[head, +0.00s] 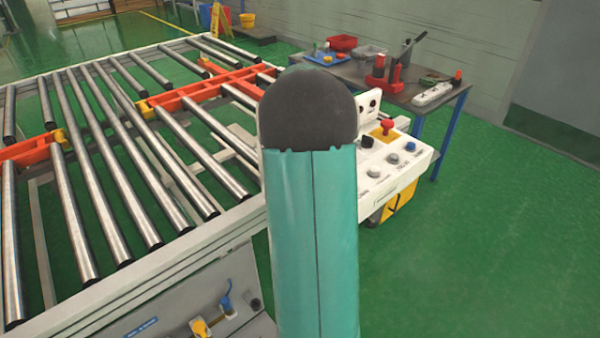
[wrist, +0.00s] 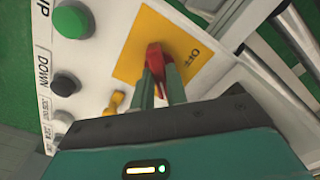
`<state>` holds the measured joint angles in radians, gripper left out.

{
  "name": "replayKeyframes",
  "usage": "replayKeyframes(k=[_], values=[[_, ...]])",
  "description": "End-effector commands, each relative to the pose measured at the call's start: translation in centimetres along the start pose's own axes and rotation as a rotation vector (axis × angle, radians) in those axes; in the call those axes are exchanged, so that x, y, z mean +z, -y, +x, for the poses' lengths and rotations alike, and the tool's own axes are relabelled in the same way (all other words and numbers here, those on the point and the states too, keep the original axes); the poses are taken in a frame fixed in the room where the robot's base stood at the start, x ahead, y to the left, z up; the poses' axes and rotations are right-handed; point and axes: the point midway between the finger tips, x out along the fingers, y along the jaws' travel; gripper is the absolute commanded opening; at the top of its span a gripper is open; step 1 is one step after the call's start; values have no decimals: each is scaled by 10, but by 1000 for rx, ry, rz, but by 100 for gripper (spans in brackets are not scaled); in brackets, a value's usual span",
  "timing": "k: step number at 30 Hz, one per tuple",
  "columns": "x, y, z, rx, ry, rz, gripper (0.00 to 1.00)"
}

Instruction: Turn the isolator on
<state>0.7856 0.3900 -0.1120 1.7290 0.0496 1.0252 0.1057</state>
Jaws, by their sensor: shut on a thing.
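In the wrist view, a red isolator handle (wrist: 155,60) stands on a yellow plate (wrist: 130,62) lettered OFF, on a white panel (wrist: 95,55). My gripper (wrist: 161,72) is shut on the red handle, with a green finger on each side of it. In the head view my own arm link blocks the middle, and my gripper is hidden. There, a red knob (head: 387,125) on an orange-yellow plate sits on a white control box (head: 415,165); I cannot tell whether this is the held handle.
A green button (wrist: 72,21) and a dark button (wrist: 66,84) sit on the panel, near a yellow lever (wrist: 115,101). The roller conveyor (head: 130,200) fills the left of the head view. A table (head: 452,92) with tools stands behind. Green floor at right is clear.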

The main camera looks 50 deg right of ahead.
Motion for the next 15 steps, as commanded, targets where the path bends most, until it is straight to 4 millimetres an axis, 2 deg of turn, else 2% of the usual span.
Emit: replayKeyframes(k=[10, 11, 12, 13, 15], values=[[0, 0, -1, -1, -2, 4, 0], [0, 0, -1, -1, -2, 4, 20], [0, 0, -1, -1, -2, 3, 28], [0, 0, -1, -1, -1, 3, 34], [0, 0, -1, 0, -1, 3, 36]])
